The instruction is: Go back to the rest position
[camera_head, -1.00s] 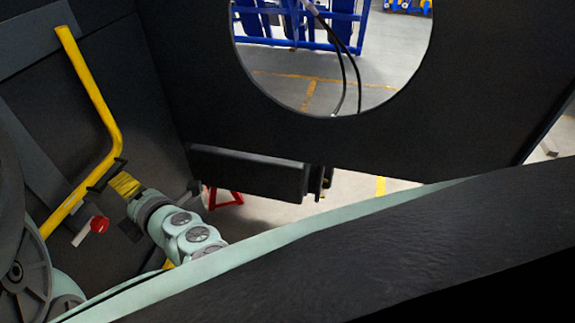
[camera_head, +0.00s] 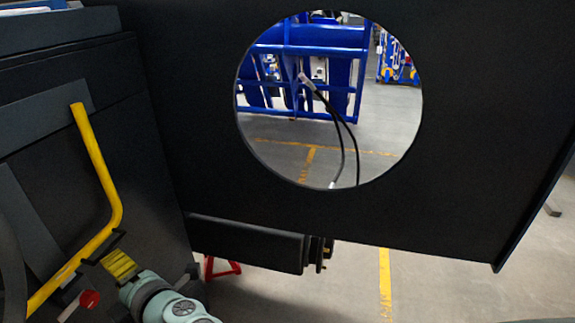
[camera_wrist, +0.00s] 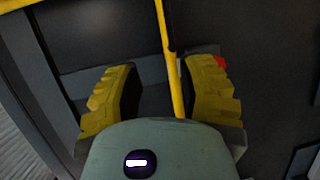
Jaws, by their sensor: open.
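My gripper (camera_head: 104,268) is at the lower left of the head view, close to a yellow bent bar (camera_head: 108,190) on the dark chassis wall. In the wrist view my gripper (camera_wrist: 160,82) shows two yellow ribbed fingers spread wide apart. The yellow bar (camera_wrist: 172,60) runs between or just beyond the open fingers; I cannot tell whether either finger touches it. A red knob (camera_head: 90,298) sits just below the gripper in the head view. In the wrist view a red spot (camera_wrist: 219,62) shows by the right finger.
A dark panel (camera_head: 470,130) with a round hole fills the right side. Two black cables (camera_head: 345,130) hang in the hole, with a blue rack (camera_head: 310,38) behind. A dark horizontal beam (camera_head: 245,242) and a red stand (camera_head: 222,267) are right of my arm.

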